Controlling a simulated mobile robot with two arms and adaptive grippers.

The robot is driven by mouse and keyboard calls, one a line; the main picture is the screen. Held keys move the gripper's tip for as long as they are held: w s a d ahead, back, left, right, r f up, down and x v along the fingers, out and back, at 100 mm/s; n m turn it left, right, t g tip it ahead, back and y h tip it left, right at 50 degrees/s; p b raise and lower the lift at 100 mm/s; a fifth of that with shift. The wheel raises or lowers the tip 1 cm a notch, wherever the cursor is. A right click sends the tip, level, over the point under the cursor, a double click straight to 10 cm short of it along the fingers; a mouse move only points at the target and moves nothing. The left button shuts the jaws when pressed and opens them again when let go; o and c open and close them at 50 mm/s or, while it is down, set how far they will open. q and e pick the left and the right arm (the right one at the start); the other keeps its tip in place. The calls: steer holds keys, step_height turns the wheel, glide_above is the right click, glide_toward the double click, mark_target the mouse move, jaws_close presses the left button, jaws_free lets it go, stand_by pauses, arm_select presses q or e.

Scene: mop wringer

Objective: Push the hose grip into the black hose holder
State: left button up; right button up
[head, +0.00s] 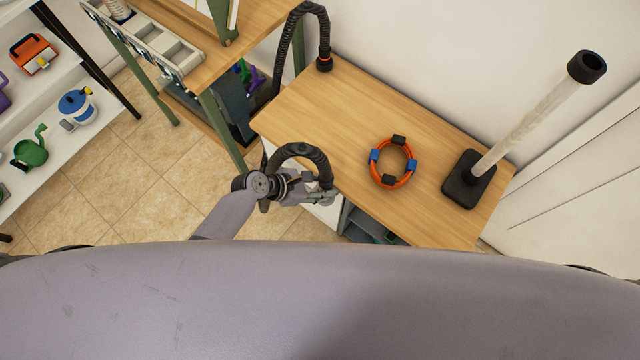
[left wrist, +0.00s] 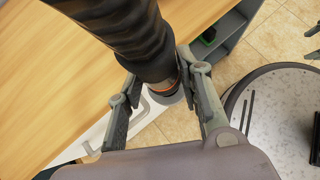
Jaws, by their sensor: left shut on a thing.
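A black ribbed hose (head: 302,152) arches over the left edge of the wooden table and ends at my left gripper (head: 318,194). The grip is at the table's front-left edge. A black cup-like top (head: 588,66), which may be the hose holder, sits on a pale upright tube (head: 535,115) at the table's right, far from the grip.
An orange ring with blue and black blocks (head: 392,162) lies on the wooden table (head: 350,115). The tube's black square base (head: 468,180) stands to its right. The hose's other end (head: 324,62) meets the table at the back left. A white wall stands behind.

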arm_select(q)
steer(key=shift+f+b, duration=0.85)
steer(key=shift+f, duration=0.75)
stand_by(0.6)
steer(key=o, duration=1.2)
steer(key=v, duration=1.2)
steer(key=shift+f, duration=0.1)
